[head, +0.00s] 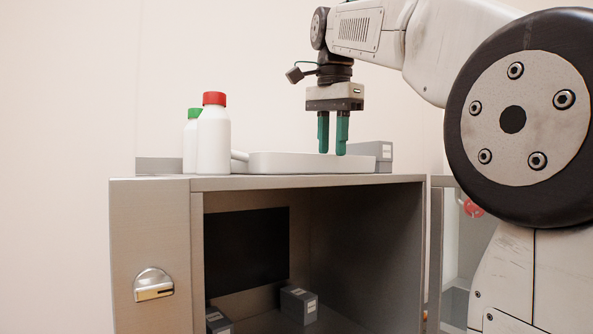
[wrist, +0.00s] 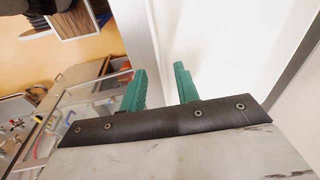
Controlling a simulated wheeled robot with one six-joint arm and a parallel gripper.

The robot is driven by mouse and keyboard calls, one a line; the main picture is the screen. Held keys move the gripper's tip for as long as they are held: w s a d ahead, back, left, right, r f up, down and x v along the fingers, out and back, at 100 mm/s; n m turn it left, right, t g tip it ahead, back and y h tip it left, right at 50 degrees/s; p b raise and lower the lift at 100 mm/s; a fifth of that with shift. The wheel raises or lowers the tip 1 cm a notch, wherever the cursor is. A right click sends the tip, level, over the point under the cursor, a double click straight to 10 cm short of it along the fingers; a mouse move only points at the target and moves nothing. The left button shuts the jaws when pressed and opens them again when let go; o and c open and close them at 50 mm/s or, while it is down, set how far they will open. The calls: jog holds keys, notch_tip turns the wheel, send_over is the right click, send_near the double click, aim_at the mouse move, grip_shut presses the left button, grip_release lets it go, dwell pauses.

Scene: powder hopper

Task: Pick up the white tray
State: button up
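The white tray (head: 285,163) lies flat on top of the grey metal cabinet in the head view, a shallow tray with a low rim. A white handle-like piece shows at its left end. My gripper (head: 332,153) hangs pointing down over the tray's right half, its two green fingers apart with a gap between them. The fingertips are at about the height of the rim; I cannot tell whether they touch it. The wrist view also shows the two spread fingers (wrist: 160,75) of my gripper against pale surfaces, and I cannot make out the tray for certain there.
A red-capped white bottle (head: 213,138) and a green-capped bottle (head: 190,142) stand left of the tray. A grey box (head: 374,153) sits behind its right end. The cabinet (head: 250,183) is open below, with grey boxes (head: 299,305) inside.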

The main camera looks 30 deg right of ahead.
aim_at(332, 155)
jog(key=f, duration=0.3)
jog(key=shift+w+d+f, duration=0.15)
jog(key=shift+w+d, duration=0.05)
jog(key=shift+d, duration=0.05)
jog(key=shift+c, duration=0.2)
grip_shut()
